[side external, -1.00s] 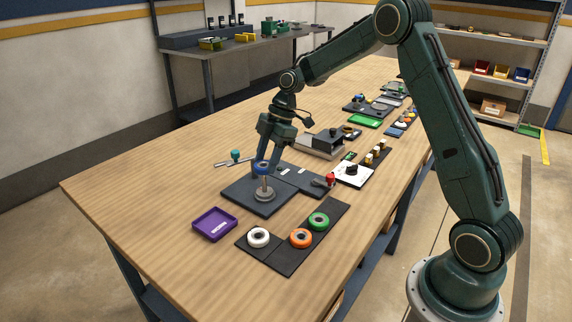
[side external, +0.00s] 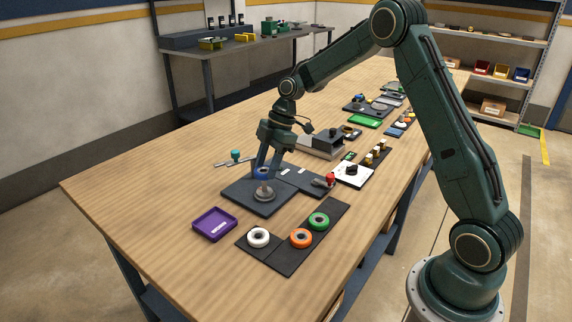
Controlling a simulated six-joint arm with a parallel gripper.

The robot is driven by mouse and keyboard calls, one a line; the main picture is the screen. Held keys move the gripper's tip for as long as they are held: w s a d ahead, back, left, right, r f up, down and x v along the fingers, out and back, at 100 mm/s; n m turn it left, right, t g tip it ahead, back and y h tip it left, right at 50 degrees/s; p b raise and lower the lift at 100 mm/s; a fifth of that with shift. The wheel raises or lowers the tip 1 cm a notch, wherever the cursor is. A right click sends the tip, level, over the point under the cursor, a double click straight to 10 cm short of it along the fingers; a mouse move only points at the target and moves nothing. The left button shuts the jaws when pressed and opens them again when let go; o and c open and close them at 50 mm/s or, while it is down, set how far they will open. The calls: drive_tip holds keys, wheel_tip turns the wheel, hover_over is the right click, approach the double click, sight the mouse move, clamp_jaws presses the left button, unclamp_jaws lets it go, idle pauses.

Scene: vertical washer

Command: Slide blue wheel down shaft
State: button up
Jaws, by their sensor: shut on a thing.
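The blue wheel (side external: 262,174) is around the upright metal shaft (side external: 264,186), low down and just above the round grey base (side external: 264,195). The base stands on a dark plate (side external: 240,192). My gripper (side external: 264,168) points down from above and is shut on the blue wheel. The fingers partly hide the wheel, and I cannot tell whether the wheel touches the base.
A dark mat (side external: 290,255) holds a white wheel (side external: 258,238), an orange wheel (side external: 301,238) and a green wheel (side external: 318,221). A purple tray (side external: 214,224) lies at left. A teal-handled tool (side external: 235,157) lies behind the plate; a red knob (side external: 330,179) is at right.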

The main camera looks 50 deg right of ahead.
sight(268, 189)
drive_tip(key=shift+f, duration=2.4)
idle(0.5)
drive_tip(key=o, duration=1.5)
drive_tip(key=shift+c, duration=0.2)
drive_tip(key=shift+r, duration=0.1)
drive_tip(key=shift+r, duration=4.35)
drive_tip(key=shift+r, duration=0.1)
